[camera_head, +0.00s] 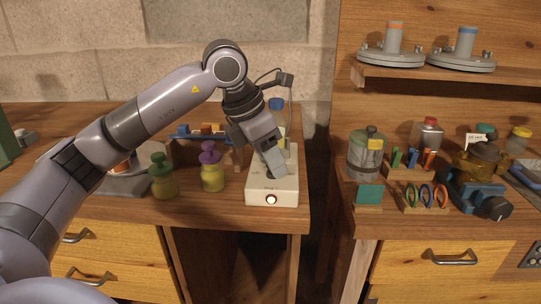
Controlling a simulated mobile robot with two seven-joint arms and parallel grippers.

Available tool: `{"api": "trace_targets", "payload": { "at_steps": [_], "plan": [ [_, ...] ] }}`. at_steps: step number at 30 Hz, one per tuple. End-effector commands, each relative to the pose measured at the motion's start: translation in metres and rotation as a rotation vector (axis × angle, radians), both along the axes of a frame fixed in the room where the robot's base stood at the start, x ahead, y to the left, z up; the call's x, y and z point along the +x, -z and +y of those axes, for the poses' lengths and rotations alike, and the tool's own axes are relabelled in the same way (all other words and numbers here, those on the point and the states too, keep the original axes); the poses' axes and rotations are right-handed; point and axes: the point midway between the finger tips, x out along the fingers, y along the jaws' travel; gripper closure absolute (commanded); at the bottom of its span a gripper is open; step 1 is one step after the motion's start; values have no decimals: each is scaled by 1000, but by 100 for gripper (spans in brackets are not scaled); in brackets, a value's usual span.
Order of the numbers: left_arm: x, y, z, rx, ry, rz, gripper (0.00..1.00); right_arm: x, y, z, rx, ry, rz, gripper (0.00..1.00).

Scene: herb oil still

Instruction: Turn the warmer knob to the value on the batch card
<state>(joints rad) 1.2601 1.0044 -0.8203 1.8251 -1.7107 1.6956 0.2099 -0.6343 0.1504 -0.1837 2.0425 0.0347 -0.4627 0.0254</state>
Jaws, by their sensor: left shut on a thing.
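The warmer (283,186) is a white box near the front edge of the left bench, with a small lit round lamp on its front face. My left gripper (271,174) comes down onto its top from above and is shut on the warmer knob. The fingers hide most of the knob, so its setting cannot be read. A small white card (474,141) with dark marks stands at the back of the right bench. Its text is too small to read, and I cannot tell if it is the batch card. My right gripper is not in view.
A purple-topped bottle (211,172) and a green-topped bottle (163,180) stand left of the warmer. A gap separates the two benches. The right bench holds a glass jar (366,157), a rack of coloured rings (424,198) and a blue-and-black device (474,197).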

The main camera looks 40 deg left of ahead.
Motion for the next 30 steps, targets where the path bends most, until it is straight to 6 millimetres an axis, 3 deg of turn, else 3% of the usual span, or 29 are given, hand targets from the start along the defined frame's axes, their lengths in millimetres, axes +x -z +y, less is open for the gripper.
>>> {"api": "trace_targets", "payload": {
  "at_steps": [18,30],
  "plan": [
    [3,-3,3,-3,578,1,84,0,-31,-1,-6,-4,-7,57],
    [5,-2,4,0,853,-1,84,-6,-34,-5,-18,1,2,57]
  ]
}}
